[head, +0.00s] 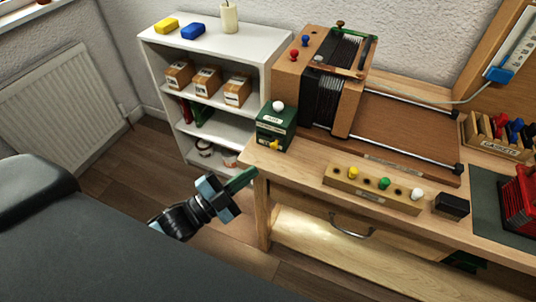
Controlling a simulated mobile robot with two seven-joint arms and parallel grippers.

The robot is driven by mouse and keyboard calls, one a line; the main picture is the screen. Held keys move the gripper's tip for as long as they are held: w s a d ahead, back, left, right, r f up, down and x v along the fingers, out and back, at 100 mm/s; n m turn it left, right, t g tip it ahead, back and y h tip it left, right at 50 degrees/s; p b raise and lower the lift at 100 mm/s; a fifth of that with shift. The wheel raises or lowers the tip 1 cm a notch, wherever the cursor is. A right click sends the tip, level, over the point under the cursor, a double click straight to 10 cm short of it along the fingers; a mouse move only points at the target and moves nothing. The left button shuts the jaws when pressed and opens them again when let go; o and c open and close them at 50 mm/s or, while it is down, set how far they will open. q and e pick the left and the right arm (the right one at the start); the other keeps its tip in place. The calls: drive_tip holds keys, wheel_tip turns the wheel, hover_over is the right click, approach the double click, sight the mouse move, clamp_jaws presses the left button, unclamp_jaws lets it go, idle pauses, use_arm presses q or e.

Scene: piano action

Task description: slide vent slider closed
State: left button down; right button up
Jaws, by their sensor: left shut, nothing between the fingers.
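I cannot tell for certain which part is the vent slider. A small dark green box (274,133) stands at the left end of the workbench, with a white ball knob (278,106) on top and a small yellow piece (273,144) low on its front. Its label is too small to read. My left gripper (247,175) is shut and empty, just off the bench's left front corner, below and left of the green box and apart from it. My right gripper is out of view.
The wooden workbench (300,172) carries a bellows unit on rails (338,80), a peg block (370,188), a black block (452,205) and a red rack (520,205). A white shelf (215,48) stands behind my left gripper. Floor is open left of the bench.

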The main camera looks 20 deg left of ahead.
sight(276, 143)
use_arm(q)
drive_tip(key=shift+w+r, duration=0.1)
drive_tip(key=shift+r, duration=0.05)
drive_tip(key=p+x, duration=0.1)
drive_tip(key=x, duration=0.9)
drive_tip(key=shift+w+d+r, duration=0.1)
drive_tip(key=shift+w+r, duration=0.1)
drive_tip(key=shift+w+a+f, duration=0.15)
drive_tip(key=shift+a+f, duration=0.85)
drive_tip(key=shift+f, duration=0.15)
drive_tip(key=shift+a+f, duration=0.35)
drive_tip(key=shift+a, duration=0.05)
drive_tip(key=shift+w+a+f, duration=0.1)
drive_tip(key=shift+a, duration=0.1)
